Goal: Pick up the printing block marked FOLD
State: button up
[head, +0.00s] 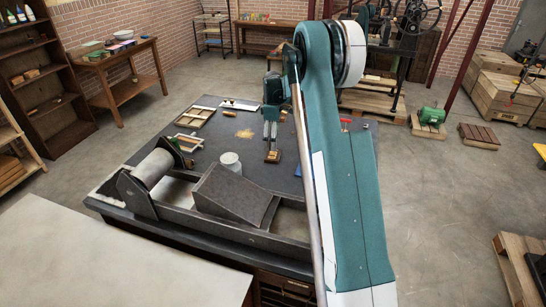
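My gripper (271,146) points down over the dark worktable (215,140), in the middle of the head view. The gap between the fingers is too small to judge. No lettering can be read on the piece, so I cannot tell whether it is the block marked FOLD. My arm hides part of the table's right side.
A press with a roller (154,168) and a sloped grey plate (235,194) takes up the table's front. A white jar (230,161) stands behind it. A wooden frame (195,117) and a pale tray (240,105) lie farther back. A red item (346,121) is right of my arm.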

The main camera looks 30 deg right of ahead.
aim_at(273, 154)
jog(key=shift+f, duration=0.1)
jog(key=shift+f, duration=1.15)
jog(key=shift+f, duration=0.15)
jog(key=shift+a+f, duration=0.1)
jog(key=shift+f, duration=2.4)
jog(key=c, duration=1)
